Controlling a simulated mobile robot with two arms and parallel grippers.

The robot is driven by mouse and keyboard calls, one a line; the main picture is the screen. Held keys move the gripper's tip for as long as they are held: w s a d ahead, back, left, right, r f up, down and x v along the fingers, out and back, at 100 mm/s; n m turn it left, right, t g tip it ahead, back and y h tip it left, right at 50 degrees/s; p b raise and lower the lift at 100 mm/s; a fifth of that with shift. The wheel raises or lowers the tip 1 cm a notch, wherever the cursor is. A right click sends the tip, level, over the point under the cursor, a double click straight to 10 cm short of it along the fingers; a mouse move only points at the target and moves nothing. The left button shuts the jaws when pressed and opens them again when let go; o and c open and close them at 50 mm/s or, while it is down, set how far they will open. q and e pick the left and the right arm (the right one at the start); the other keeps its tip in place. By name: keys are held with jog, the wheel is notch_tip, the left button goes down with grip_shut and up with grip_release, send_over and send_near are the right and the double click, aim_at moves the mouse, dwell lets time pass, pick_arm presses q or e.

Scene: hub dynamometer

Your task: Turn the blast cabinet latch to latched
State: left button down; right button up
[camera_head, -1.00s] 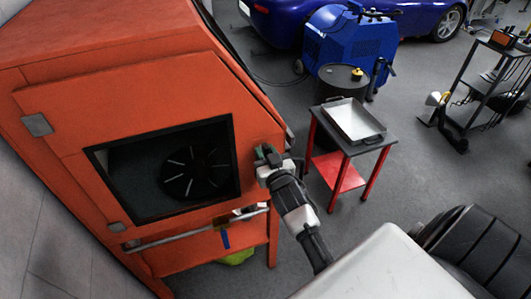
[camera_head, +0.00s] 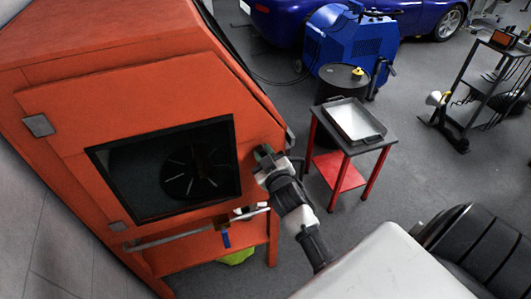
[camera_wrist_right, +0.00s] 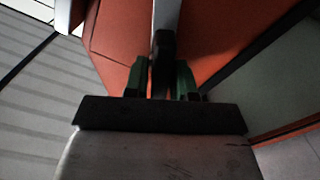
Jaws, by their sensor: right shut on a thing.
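The orange blast cabinet (camera_head: 75,110) fills the left of the head view. Its door has a dark window (camera_head: 165,170) and appears closed. My right gripper (camera_head: 264,154) is at the door's right edge, beside the window. In the right wrist view, its green-lined fingers (camera_wrist_right: 166,82) are shut on a dark piece, the latch handle (camera_wrist_right: 163,48). A pale grey strip shows just beyond the handle. In the head view the gripper hides most of the latch, so its exact angle is hard to tell. My left gripper is not in view.
A red-legged table with a metal tray (camera_head: 354,121) stands right of the cabinet. Behind it are a black drum (camera_head: 343,78) and a blue machine (camera_head: 340,45).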

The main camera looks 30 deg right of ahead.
jog(key=n, duration=0.6)
jog(key=shift+a+f+n, duration=0.15)
jog(key=shift+f+n, duration=0.05)
jog(key=shift+n, duration=0.1)
jog(key=n, duration=0.6)
jog(key=shift+f+b, duration=0.15)
jog(key=shift+b, duration=0.15)
jog(key=o, duration=0.8)
jog(key=shift+a, duration=0.1)
jog(key=b+v, duration=0.2)
jog(key=v, duration=0.8)
jog(key=shift+s+b, duration=0.4)
